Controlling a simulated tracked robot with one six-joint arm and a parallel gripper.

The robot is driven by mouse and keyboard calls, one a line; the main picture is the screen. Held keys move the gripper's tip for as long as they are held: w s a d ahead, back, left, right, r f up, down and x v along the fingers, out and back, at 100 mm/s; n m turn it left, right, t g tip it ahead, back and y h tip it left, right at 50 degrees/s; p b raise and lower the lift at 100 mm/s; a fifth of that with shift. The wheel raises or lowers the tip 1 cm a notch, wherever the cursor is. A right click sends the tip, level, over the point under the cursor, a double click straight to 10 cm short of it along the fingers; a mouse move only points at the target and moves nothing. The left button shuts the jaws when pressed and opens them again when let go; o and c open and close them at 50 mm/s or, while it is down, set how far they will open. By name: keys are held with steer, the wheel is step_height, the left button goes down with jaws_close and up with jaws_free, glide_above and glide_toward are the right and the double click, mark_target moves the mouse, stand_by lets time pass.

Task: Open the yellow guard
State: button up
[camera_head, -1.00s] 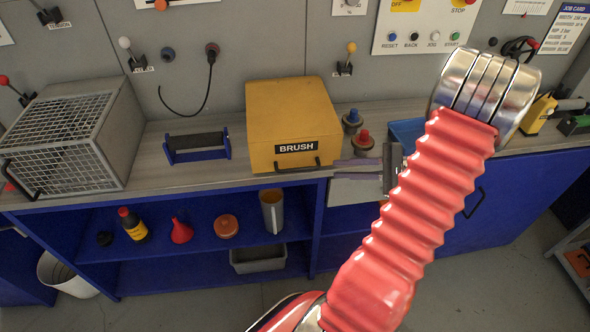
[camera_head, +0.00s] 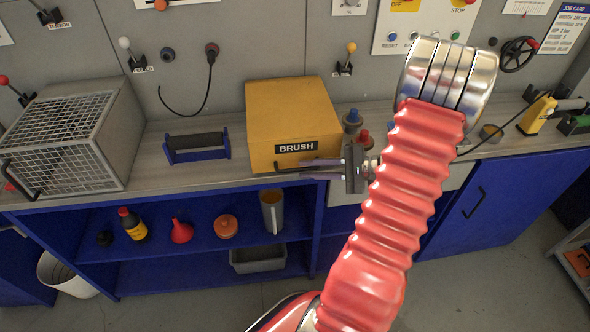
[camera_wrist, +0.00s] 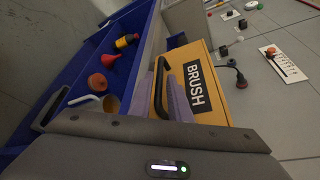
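The yellow guard (camera_head: 293,110), labelled BRUSH, sits shut on the bench top. Its dark bar handle (camera_head: 283,169) is low on the front face. In the wrist view the yellow guard (camera_wrist: 198,58) is tilted in the picture, and the handle (camera_wrist: 158,92) shows between my two purplish fingers. My gripper (camera_head: 306,168) reaches in from the right at the guard's front, its fingers pointing left along the handle. In the wrist view my gripper (camera_wrist: 162,78) is open, with a gap between the fingers; whether either finger touches the handle I cannot tell.
A wire-mesh cage (camera_head: 68,140) and a blue holder (camera_head: 197,147) stand left of the guard. Knobs (camera_head: 352,121) stand close on its right. The lower shelf holds a bottle (camera_head: 133,224), a red funnel (camera_head: 181,231) and a jug (camera_head: 272,211). The wall behind carries levers and buttons.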

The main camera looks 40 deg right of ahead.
mark_target(301, 169)
steer(key=shift+x, duration=2.2)
steer(key=shift+c, duration=0.5)
jaws_close()
steer(key=shift+a, duration=0.2)
steer(key=shift+d+r, duration=0.1)
